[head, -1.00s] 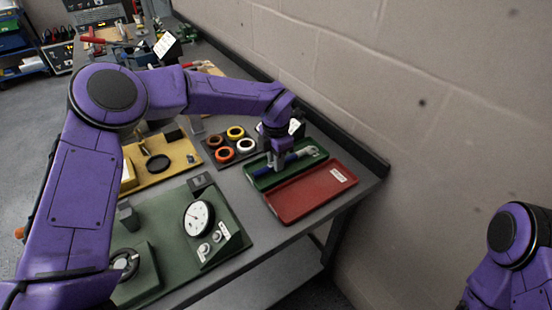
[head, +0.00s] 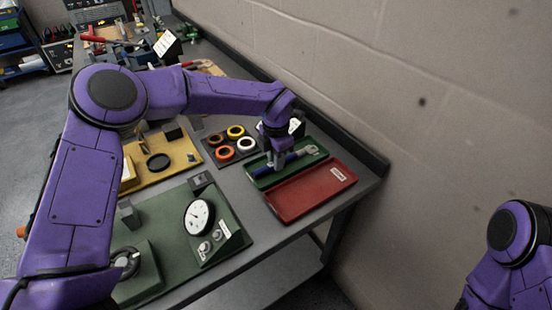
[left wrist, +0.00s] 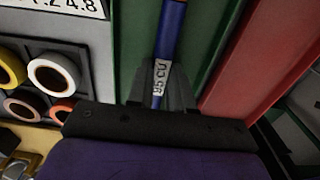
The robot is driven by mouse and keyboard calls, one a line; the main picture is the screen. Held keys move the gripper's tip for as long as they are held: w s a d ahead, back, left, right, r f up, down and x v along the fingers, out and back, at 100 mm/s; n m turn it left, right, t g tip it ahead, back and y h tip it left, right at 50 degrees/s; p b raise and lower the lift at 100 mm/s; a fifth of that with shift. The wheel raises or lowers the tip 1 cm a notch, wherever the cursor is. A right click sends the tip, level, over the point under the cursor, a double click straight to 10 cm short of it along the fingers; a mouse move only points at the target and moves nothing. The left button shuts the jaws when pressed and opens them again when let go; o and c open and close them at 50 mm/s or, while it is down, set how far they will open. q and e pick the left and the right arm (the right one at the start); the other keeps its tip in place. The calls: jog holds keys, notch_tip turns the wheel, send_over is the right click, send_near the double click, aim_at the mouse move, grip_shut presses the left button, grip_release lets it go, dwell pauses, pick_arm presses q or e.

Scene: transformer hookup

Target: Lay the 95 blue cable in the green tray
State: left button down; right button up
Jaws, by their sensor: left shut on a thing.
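The blue cable (head: 298,155) lies over the green tray (head: 262,184), with a grey end toward the tray's far right. In the left wrist view the blue cable (left wrist: 171,32) has a white label reading "95 CU". My left gripper (head: 276,162) points down over the left part of the green tray and is shut on the cable. In the left wrist view the green tray (left wrist: 214,55) is around and under the cable. Whether the cable touches the tray floor under the fingers is unclear. My right gripper is out of view.
A red tray (head: 312,190) sits beside the green one, toward the bench's front edge. A dark plate with several coloured tape rings (head: 246,145) lies to the left. A green board with a dial gauge (head: 199,218) and a yellow board (head: 180,166) are further left. The wall is behind.

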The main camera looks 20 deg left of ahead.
pick_arm(q)
jog(key=c, duration=0.9)
grip_release()
jog(key=shift+f, duration=0.1)
jog(key=shift+c, duration=0.2)
notch_tip(320, 180, up, 7)
jog(key=p, duration=0.6)
